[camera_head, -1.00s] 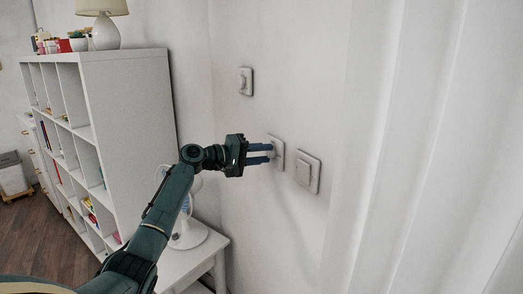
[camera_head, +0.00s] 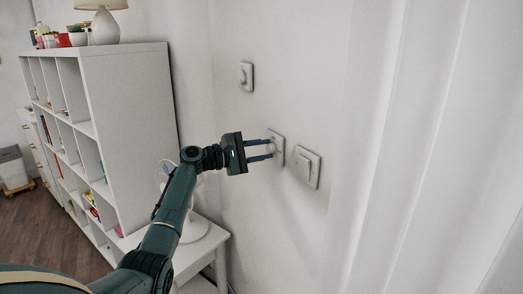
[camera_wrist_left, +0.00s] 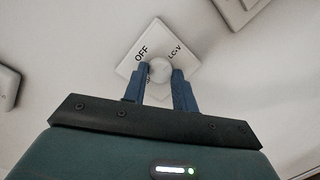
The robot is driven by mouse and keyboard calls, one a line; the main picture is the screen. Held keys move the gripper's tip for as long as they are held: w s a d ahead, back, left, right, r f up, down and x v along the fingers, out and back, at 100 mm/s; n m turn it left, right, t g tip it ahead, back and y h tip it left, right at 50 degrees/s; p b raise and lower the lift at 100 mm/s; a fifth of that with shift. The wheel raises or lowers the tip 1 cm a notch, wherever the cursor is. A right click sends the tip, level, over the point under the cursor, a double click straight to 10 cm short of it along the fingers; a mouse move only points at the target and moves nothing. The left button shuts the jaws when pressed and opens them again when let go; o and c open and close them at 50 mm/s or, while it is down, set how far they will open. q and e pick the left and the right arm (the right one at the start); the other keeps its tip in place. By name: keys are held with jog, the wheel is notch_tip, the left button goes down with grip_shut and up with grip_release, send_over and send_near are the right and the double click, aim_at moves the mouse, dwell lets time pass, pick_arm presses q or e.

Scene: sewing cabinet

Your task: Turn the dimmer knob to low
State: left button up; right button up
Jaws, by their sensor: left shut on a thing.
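The dimmer's square white plate (camera_head: 279,141) is on the wall in the head view. In the left wrist view the plate (camera_wrist_left: 154,34) looks like a tilted diamond, with "OFF" and what looks like "LOW" printed on it. The round white dimmer knob (camera_wrist_left: 159,69) is at its centre. My left gripper (camera_head: 270,149) reaches it from the left, with its two blue fingers one on each side of the knob, shut on it. The knob's pointer mark cannot be made out, so its setting is unclear. My right gripper is not in view.
A rocker switch plate (camera_head: 307,167) is close to the right of the dimmer; another wall switch (camera_head: 246,76) is higher up on the left. A white curtain (camera_head: 420,150) hangs at the right. A white shelf unit (camera_head: 130,125) and a small table (camera_head: 205,246) stand at the left.

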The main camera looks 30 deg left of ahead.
pick_arm(q)
jog(key=shift+n, duration=0.3)
jog(key=o, duration=1)
jog(key=shift+c, duration=0.2)
jog(key=shift+a, duration=0.1)
jog(key=b+v, duration=0.3)
jog(key=v, duration=1)
jog(key=shift+b, duration=0.3)
jog(key=shift+f, duration=0.15)
